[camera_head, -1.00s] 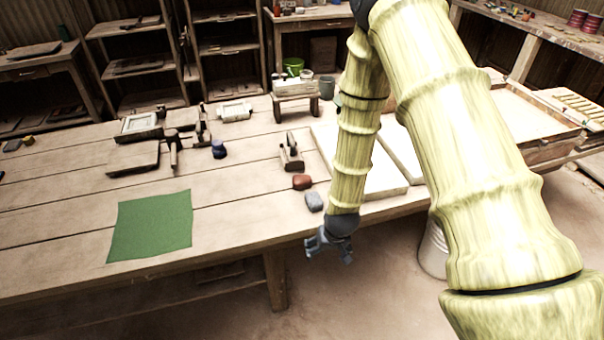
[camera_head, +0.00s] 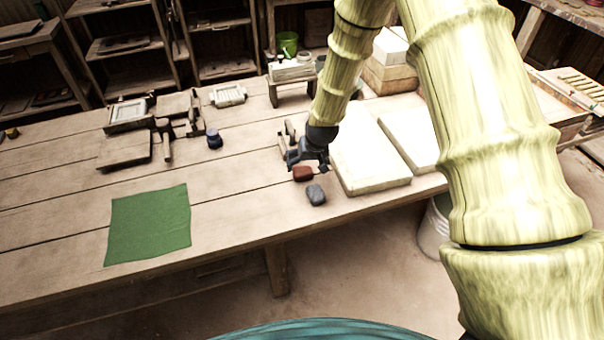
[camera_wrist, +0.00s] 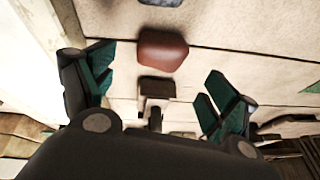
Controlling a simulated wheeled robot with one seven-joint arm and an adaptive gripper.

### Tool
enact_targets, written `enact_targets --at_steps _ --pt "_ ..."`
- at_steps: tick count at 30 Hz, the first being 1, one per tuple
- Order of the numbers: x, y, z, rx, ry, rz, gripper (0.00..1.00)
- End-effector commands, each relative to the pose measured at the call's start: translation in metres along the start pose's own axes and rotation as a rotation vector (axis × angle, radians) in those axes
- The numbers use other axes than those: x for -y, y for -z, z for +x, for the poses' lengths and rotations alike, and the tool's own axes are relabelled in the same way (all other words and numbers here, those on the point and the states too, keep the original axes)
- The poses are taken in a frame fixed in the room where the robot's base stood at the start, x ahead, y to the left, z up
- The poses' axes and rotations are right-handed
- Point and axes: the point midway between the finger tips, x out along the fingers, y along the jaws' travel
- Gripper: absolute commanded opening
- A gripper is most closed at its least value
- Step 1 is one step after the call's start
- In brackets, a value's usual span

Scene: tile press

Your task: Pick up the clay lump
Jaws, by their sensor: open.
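A reddish-brown lump (camera_head: 303,173) lies on the wooden table (camera_head: 235,215) near its front edge. A grey lump (camera_head: 316,194) lies just in front of it; I cannot tell for certain which is the clay lump, though the reddish-brown one looks like clay. My gripper (camera_head: 307,163) is over the table, just behind and above the reddish-brown lump. In the wrist view the reddish-brown lump (camera_wrist: 162,50) is beyond the gap between the spread, empty fingers (camera_wrist: 158,82), and the grey lump (camera_wrist: 160,3) is cut off at the top edge.
A small wooden tool (camera_wrist: 156,90) stands close behind the lumps, partly hidden by my gripper in the head view. White slabs (camera_head: 368,160) lie to the right. A green cloth (camera_head: 148,225), a dark blue object (camera_head: 213,139) and wooden boards (camera_head: 124,150) are to the left, with bare table between.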

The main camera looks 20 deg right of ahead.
Motion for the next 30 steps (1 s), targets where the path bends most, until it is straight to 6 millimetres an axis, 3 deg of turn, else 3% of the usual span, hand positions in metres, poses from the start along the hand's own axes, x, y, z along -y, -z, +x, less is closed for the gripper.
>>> enact_targets --at_steps 11,24,30 --pt "0.002 0.000 0.016 0.001 0.001 -0.003 0.87" --pt "0.002 0.000 0.055 0.001 0.002 -0.004 0.87" --pt "0.002 0.000 0.064 0.001 0.002 -0.004 0.87"
